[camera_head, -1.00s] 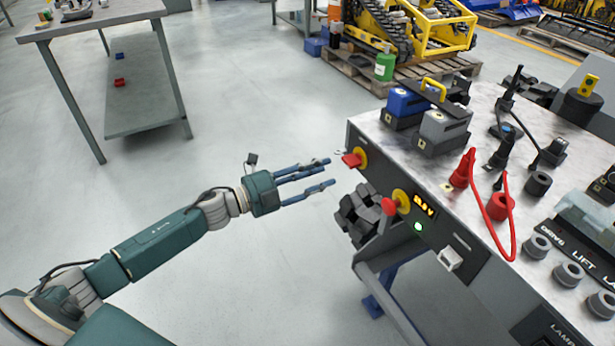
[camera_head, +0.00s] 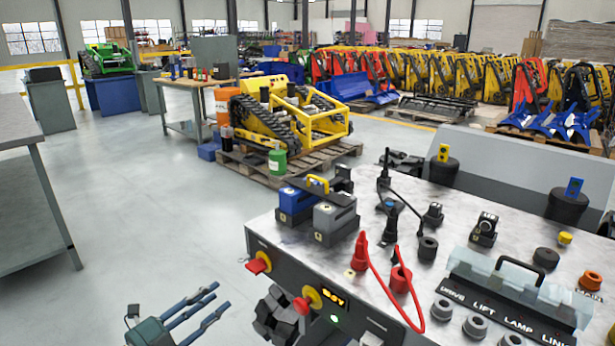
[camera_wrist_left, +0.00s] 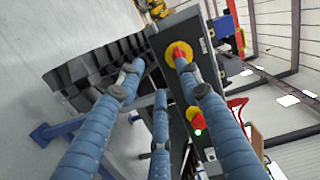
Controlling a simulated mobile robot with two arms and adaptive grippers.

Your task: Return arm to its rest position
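My left gripper (camera_head: 205,318) shows at the bottom of the head view, its blue fingers spread and apart, with nothing between them. It is in free space to the left of the control bench (camera_head: 300,262), short of the red switch handle (camera_head: 259,263) on the bench's front. In the left wrist view the open fingers (camera_wrist_left: 150,95) point at the bench front, with a red knob on a yellow disc (camera_wrist_left: 179,53) beyond them. My right gripper is not in view.
The bench top carries blue and grey battery blocks (camera_head: 335,219), a red cable (camera_head: 375,270) and several sockets. Black blocks (camera_head: 277,314) sit below the bench's front edge. A grey table (camera_head: 20,125) stands at the left. Open floor (camera_head: 140,210) lies between them.

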